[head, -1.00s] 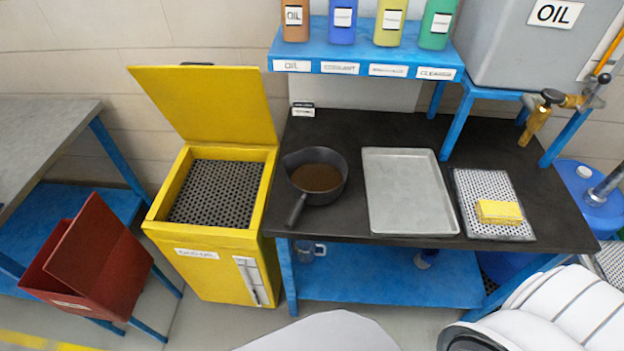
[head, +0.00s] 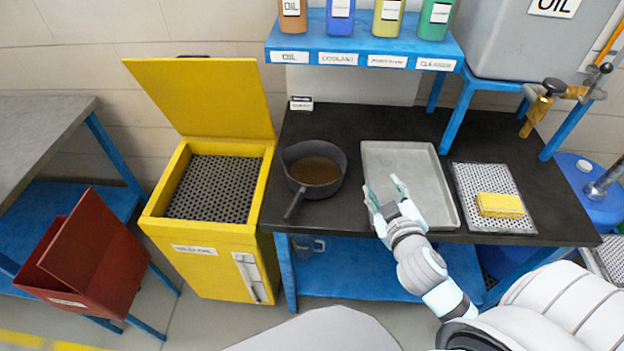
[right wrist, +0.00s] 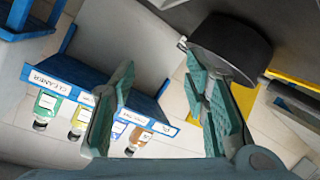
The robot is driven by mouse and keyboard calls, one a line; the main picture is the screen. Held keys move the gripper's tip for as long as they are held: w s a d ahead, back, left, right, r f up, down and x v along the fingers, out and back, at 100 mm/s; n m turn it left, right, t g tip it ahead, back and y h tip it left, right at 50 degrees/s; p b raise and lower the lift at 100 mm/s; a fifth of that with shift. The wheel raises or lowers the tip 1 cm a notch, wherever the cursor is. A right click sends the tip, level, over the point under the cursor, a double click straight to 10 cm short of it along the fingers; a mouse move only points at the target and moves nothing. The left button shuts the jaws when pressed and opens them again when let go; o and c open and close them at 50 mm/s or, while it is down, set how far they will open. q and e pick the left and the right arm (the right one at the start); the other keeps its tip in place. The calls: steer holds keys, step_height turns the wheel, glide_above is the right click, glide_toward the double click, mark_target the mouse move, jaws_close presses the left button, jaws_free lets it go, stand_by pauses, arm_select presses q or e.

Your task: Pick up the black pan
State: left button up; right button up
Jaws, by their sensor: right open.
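The black pan (head: 331,182) rests on the dark worktop, left of the metal tray. It holds something brown, and its handle points toward the front edge, slightly left. My right gripper (head: 384,189) is open and empty, over the left part of the tray, to the right of the pan and apart from it. In the right wrist view the open fingers (right wrist: 160,75) show nothing between them that they touch. A dark round shape there, apparently the pan (right wrist: 232,45), is partly behind one finger. My left gripper is not in view.
The metal tray (head: 428,180) lies right of the pan. A perforated plate (head: 480,180) with a yellow sponge (head: 500,205) is further right. A yellow bin (head: 205,235) with its lid up stands left of the worktop. A shelf of bottles (head: 350,52) is behind.

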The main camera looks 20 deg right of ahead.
mark_target(300, 200)
steer(key=w+a+r+n+t+y, duration=0.3)
steer(key=a+r+n+y, duration=0.1)
steer(key=r+n+y, duration=0.15)
steer(key=w+a+r+n+t+y, duration=0.3)
steer(key=r+n+y, duration=0.2)
steer(key=r+n, duration=0.15)
steer(key=a+f+n+g+y, duration=0.2)
steer(key=a+n+g+y, duration=0.25)
steer(key=n, duration=0.25)
steer(key=s+d+f+n+g+h, duration=0.2)
steer(key=d+f+n+g, duration=0.25)
steer(key=f+g, duration=0.4)
steer(key=shift+n+t, duration=0.25)
steer(key=shift+t, duration=0.35)
steer(key=x, duration=0.5)
steer(key=s+x, duration=0.1)
steer(key=x, duration=0.4)
steer(key=f+b+x, duration=0.1)
steer(key=x, duration=0.4)
steer(key=shift+s+a+f, duration=0.1)
steer(key=shift+a, duration=0.3)
jaws_close()
